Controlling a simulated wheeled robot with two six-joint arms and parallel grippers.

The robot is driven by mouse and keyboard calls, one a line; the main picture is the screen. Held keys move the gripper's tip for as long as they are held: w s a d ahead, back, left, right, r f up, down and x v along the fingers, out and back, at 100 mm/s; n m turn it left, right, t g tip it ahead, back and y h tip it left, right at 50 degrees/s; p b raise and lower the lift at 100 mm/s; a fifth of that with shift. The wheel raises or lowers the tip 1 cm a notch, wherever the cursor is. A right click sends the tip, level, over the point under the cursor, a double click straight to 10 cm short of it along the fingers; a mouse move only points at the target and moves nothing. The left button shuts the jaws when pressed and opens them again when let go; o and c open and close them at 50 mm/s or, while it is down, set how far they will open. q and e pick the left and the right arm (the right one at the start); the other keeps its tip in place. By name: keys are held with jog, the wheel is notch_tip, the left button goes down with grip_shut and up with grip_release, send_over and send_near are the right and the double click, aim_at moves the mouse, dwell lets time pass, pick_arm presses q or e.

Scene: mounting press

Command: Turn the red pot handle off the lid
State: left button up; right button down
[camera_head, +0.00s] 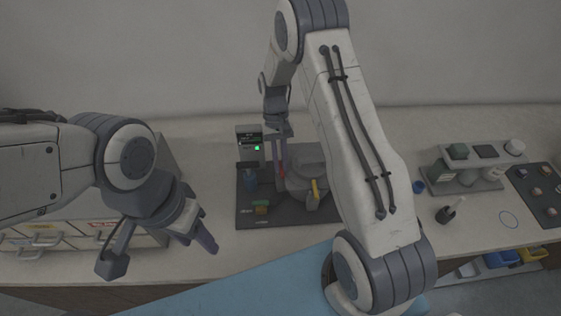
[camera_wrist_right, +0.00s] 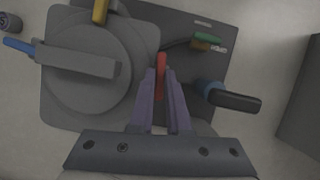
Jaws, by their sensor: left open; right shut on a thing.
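The red pot handle (camera_wrist_right: 161,68) is between the fingertips of my right gripper (camera_wrist_right: 161,85) in the right wrist view, and the fingers are shut on it. In the head view a small bit of red handle (camera_head: 282,172) shows at the fingertips of my right gripper (camera_head: 280,165), which points down. The round grey lid (camera_wrist_right: 85,88) lies left of the fingers in the wrist view, with a grey bar across it. In the head view the lid is partly hidden by my right arm. My left gripper (camera_head: 203,236) is open and empty, left of the press.
A yellow handle (camera_wrist_right: 100,12) and a blue handle (camera_wrist_right: 20,45) stick out around the lid. A shelf of jars (camera_head: 465,184) stands right.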

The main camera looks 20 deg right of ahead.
jog(key=shift+w+r, duration=0.1)
jog(key=c, duration=0.9)
grip_release()
jog(key=b+v, duration=0.3)
jog(key=v, duration=0.7)
jog(key=shift+r, duration=0.25)
jog(key=shift+a, duration=0.1)
